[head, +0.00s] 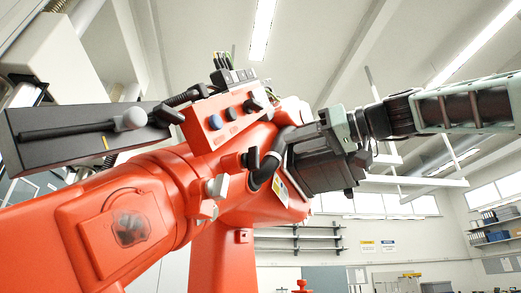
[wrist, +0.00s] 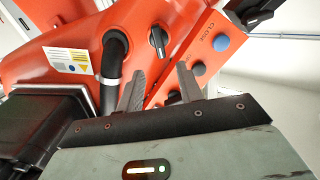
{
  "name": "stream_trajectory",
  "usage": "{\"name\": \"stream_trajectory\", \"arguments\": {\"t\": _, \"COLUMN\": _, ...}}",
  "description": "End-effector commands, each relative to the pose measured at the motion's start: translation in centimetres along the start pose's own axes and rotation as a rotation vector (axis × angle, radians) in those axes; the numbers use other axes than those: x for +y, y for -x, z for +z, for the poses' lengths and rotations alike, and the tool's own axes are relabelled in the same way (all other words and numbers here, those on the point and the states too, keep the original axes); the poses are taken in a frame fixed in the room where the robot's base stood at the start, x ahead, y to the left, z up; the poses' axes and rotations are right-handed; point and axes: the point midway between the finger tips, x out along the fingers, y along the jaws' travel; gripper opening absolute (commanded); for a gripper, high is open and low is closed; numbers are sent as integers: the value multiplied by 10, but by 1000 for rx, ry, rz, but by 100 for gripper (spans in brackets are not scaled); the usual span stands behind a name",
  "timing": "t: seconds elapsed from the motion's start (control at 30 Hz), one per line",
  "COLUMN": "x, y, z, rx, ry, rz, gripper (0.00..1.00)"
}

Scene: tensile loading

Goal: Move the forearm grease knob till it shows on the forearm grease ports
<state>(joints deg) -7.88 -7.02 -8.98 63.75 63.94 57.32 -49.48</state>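In the wrist view, a black rotary knob (wrist: 158,41) with a pale pointer line sits on the orange housing, beyond my gripper's fingertips. No readable name or port marking shows beside it, so I cannot tell whether it is the forearm grease knob. My gripper (wrist: 160,82) has two dark fingers spread apart, with no object held between them. A smaller dark round part (wrist: 173,97) shows behind the fingers, partly hidden. In the head view my arm comes in from the right to the orange machine (head: 110,225), and my fingertips are not clear there.
A black hose (wrist: 114,55) runs close left of the fingers. A yellow and white label (wrist: 68,60) is farther left.

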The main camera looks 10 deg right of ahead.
Motion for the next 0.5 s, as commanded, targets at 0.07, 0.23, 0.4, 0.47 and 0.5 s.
{"name": "stream_trajectory", "arguments": {"t": 0.07, "x": 0, "y": -18, "z": -2, "rx": -2, "ry": -1, "rz": -2, "gripper": 36}}
{"name": "stream_trajectory", "arguments": {"t": 0.23, "x": 0, "y": -53, "z": -3, "rx": -2, "ry": -2, "rz": -3, "gripper": 36}}
{"name": "stream_trajectory", "arguments": {"t": 0.4, "x": 0, "y": -82, "z": -2, "rx": -2, "ry": -2, "rz": -2, "gripper": 36}}
{"name": "stream_trajectory", "arguments": {"t": 0.47, "x": 0, "y": -89, "z": -2, "rx": -1, "ry": -1, "rz": -1, "gripper": 36}}
{"name": "stream_trajectory", "arguments": {"t": 0.5, "x": 0, "y": -93, "z": -2, "rx": -1, "ry": -1, "rz": 0, "gripper": 36}}
